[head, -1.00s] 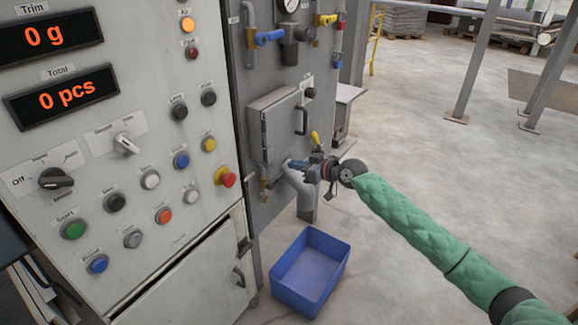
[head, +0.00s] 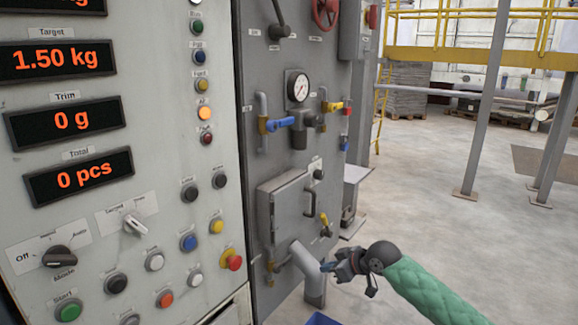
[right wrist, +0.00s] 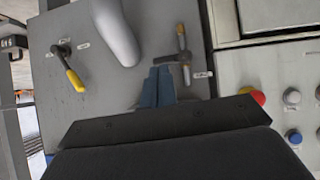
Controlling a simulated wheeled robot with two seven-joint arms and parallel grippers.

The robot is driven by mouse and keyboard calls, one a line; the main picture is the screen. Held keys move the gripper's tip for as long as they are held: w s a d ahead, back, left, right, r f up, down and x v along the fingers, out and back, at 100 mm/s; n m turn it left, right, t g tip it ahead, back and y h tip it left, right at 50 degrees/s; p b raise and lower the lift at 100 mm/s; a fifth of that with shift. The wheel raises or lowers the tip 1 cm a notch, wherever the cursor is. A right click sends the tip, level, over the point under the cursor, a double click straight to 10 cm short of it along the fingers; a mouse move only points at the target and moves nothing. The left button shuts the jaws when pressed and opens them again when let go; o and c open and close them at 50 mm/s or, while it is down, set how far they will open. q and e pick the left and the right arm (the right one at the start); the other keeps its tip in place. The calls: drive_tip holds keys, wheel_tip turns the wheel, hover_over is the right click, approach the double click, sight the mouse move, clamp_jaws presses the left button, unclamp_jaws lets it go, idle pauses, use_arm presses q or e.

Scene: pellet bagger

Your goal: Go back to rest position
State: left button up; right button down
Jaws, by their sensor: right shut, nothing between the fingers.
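My right gripper (head: 328,267) is shut and empty. In the head view it is in front of the machine's grey panel, at the right side of the slanted grey pipe (head: 312,275). I cannot tell whether it touches the pipe. In the right wrist view the blue fingertips (right wrist: 158,88) lie together, and a brass valve (right wrist: 184,45) shows close beyond them. A yellow-handled lever (right wrist: 74,78) is to their left. The same lever (head: 326,226) is above the gripper in the head view. My left gripper is not in view.
The control panel (head: 140,185) with buttons and displays fills the left. A red-and-yellow stop button (head: 234,263) is near the pipe. A blue bin (head: 320,319) shows at the bottom edge. Floor to the right (head: 430,200) is clear up to the grey posts (head: 487,110).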

drive_tip(key=s+d+r+m+t+h+p, duration=0.25)
drive_tip(key=s+r+h, duration=0.3)
drive_tip(key=s, duration=0.35)
use_arm(q)
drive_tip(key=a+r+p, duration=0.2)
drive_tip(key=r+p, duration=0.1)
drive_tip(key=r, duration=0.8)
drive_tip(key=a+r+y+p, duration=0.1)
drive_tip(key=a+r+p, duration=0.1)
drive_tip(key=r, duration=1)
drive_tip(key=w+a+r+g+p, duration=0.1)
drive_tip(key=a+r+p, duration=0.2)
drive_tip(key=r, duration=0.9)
drive_tip(key=shift+p, duration=0.65)
use_arm(e)
drive_tip(key=s+f+m+g, duration=0.2)
drive_tip(key=s+f, duration=0.3)
drive_tip(key=s, duration=0.8)
drive_tip(key=s+f+m+g, duration=0.2)
drive_tip(key=s+f, duration=0.4)
drive_tip(key=s, duration=0.7)
drive_tip(key=s+f+m+g, duration=0.2)
drive_tip(key=s+f, duration=0.3)
drive_tip(key=s, duration=0.8)
drive_tip(key=shift+s+a+f+g+h, duration=0.2)
drive_tip(key=shift+s+a+g+h, duration=0.1)
drive_tip(key=shift+a+g+h, duration=0.25)
